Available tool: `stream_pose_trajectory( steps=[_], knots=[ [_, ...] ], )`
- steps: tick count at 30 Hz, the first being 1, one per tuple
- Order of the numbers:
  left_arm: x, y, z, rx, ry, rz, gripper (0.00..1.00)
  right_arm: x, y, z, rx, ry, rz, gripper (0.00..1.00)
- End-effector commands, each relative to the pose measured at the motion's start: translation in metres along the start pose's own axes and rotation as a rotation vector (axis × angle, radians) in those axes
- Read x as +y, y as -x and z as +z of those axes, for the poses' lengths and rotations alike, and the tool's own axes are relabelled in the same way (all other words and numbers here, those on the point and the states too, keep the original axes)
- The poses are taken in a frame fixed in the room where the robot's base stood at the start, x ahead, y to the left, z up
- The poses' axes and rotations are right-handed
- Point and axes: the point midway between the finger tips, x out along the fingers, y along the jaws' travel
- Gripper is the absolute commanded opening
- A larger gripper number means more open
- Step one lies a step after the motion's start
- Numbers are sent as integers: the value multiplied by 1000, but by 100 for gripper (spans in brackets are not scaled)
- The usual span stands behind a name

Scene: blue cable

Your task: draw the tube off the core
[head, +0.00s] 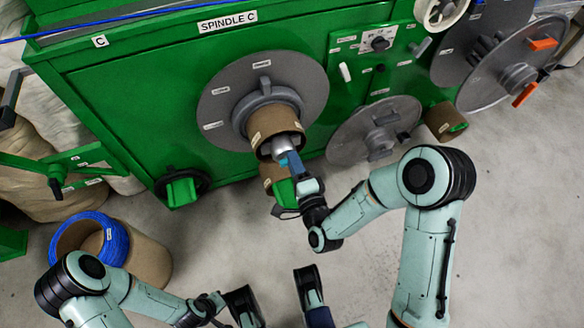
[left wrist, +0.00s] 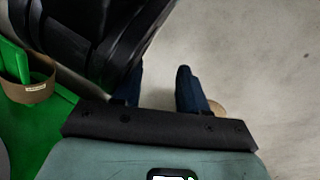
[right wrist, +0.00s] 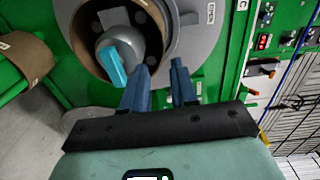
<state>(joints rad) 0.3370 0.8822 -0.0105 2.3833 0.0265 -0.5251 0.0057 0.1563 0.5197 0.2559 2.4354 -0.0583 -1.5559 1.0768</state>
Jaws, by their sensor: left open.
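A brown cardboard tube (head: 274,122) sits around the grey core (head: 282,146) on spindle C, in front of a large grey disc (head: 225,92). The core's end has a turquoise lever, clear in the right wrist view (right wrist: 112,68). My right gripper (head: 292,163) is at the tube's front end. In the right wrist view its fingers (right wrist: 163,65) stand apart beside the tube's rim (right wrist: 166,22), with a gap between them; contact is not clear. My left gripper is low in the head view, its fingers hard to make out; in the left wrist view they (left wrist: 159,70) are apart and empty.
Another brown tube (right wrist: 28,58) shows beside the spindle. Other grey discs (head: 357,132) and an orange-handled reel (head: 497,85) are at right. The lower right floor is clear.

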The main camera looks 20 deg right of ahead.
Motion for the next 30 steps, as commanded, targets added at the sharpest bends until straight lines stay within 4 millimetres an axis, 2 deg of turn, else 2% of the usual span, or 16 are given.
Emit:
stream_pose_trajectory(
  steps=[8, 20, 30],
  knots=[
    [-3, -1, 1, 1, -3, -9, 43, -7, -16, 3, -4, -16, -33, 28],
    [-4, -3, 2, -5, -2, -11, 43, -6, -63, 3, -5, -15, -29, 28],
    [-24, -20, 27, -89, 23, -49, 43, -6, -99, 3, -4, -14, -28, 28]
  ],
)
